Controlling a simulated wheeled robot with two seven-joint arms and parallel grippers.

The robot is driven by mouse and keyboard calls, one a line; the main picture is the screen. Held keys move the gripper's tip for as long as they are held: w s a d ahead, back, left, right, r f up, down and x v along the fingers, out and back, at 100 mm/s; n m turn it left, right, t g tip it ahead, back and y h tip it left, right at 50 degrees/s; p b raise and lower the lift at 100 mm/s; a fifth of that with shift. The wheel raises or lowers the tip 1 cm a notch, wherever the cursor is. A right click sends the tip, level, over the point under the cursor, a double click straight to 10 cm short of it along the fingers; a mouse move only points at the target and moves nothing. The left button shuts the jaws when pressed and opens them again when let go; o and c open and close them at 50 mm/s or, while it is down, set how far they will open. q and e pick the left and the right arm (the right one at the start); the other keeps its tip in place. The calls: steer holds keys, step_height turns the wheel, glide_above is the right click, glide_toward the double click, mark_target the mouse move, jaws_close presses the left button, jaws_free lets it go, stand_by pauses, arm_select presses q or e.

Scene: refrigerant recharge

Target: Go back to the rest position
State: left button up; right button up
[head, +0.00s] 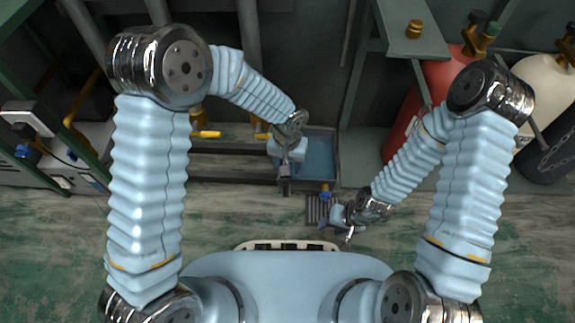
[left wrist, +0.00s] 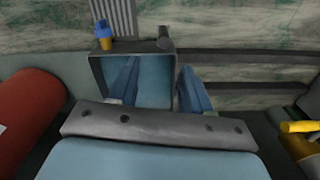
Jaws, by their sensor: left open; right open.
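My left gripper (head: 284,180) hangs over the left part of a grey-rimmed bin with a blue bottom (head: 320,158). In the left wrist view its two blue fingers (left wrist: 158,88) are apart, with nothing between them but the bin (left wrist: 98,82) beyond. My right gripper (head: 337,230) is low, to the right of a ribbed grey plate (head: 313,211) and in front of the bin. Its fingers look spread and I see nothing held in them.
A small blue and yellow fitting (head: 325,193) is at the bin's near edge; it also shows in the left wrist view (left wrist: 102,36). A red cylinder (head: 440,82) and a white cylinder (head: 546,82) stand at right. Green floor nearer me is clear.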

arm_select(q)
steer(key=shift+a+f, duration=0.1)
stand_by(0.3)
steer(key=s+a+f+n+h, duration=0.4)
steer(key=s+a+f+n, duration=0.1)
steer(key=s+a+f, duration=0.8)
step_height(320, 180, up, 14)
steer(key=s+d+p, duration=0.1)
steer(key=d+p, duration=0.1)
steer(key=p, duration=1)
steer(key=shift+m+t+p, duration=0.3)
steer(key=shift+t+p, duration=0.1)
steer(key=shift+f, duration=0.15)
steer(key=shift+c, duration=0.6)
steer(key=shift+s, duration=0.15)
